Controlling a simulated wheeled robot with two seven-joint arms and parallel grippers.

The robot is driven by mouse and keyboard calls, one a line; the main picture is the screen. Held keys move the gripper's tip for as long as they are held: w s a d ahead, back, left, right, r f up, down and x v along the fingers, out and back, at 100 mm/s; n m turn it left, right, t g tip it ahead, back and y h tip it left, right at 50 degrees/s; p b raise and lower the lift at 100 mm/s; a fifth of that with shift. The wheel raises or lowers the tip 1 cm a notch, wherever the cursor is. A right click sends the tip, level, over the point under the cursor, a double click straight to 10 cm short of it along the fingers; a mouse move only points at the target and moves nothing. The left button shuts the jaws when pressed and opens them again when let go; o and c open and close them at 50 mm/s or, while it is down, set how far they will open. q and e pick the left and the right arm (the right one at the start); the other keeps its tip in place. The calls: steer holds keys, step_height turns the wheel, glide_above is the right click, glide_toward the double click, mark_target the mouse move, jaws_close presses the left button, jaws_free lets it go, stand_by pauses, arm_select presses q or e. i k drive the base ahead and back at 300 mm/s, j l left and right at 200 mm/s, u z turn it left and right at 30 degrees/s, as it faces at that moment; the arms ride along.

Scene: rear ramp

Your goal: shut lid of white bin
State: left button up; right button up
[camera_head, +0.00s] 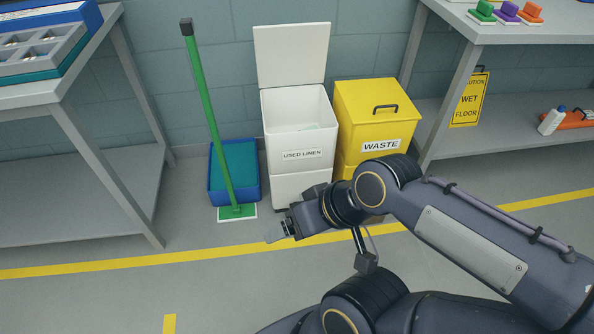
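The white bin (297,157), labelled "USED LINEN", stands on the floor against the wall. Its lid (291,54) is upright and open at the back, leaning by the wall. Something pale lies inside the bin. My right gripper (276,234) is in front of the bin, low in the picture and apart from the lid. It is seen from the side and small, so I cannot tell if its fingers are open. My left gripper is not in view.
A yellow "WASTE" bin (378,112), lid shut, stands right of the white bin. A green-handled mop (211,116) and blue tub (246,190) are at its left. Grey tables (60,94) flank both sides. The floor in front is clear.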

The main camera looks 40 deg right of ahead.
mark_target(292, 54)
steer(key=z, duration=1.35)
steer(key=i+z, duration=0.2)
steer(key=i+l, duration=0.05)
steer(key=i, duration=0.05)
